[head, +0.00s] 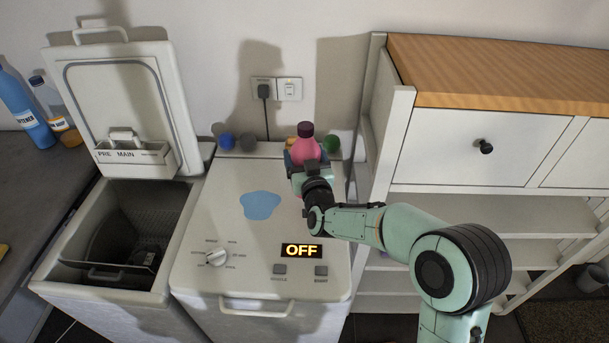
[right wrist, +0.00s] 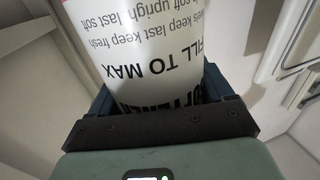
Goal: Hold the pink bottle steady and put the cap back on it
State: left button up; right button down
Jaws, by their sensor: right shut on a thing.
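The pink bottle (head: 304,149) stands upright at the back right of the closed washer lid. A dark purple cap (head: 305,129) sits on its top; I cannot tell whether it is tightened. My right gripper (head: 307,168) is shut on the bottle's lower body, reaching from the front. In the right wrist view the bottle (right wrist: 150,60) fills the space between the jaws, its white label with dark print upside down and a pink edge at top left. The bottle's base is hidden behind the gripper. My left gripper is not in view.
A blue puddle (head: 260,205) lies on the closed lid. Several coloured balls (head: 226,141) line its back edge. The left washer (head: 110,240) has its lid raised and tub open. Blue (head: 24,108) and orange-based (head: 66,131) bottles stand on the left counter. White shelves (head: 480,150) border the right.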

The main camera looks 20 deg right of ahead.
jog(key=shift+f, duration=0.5)
jog(key=shift+f, duration=0.1)
notch_tip(320, 180, down, 4)
jog(key=shift+f, duration=0.1)
jog(key=shift+f+b, duration=0.15)
jog(key=shift+b, duration=0.2)
grip_release()
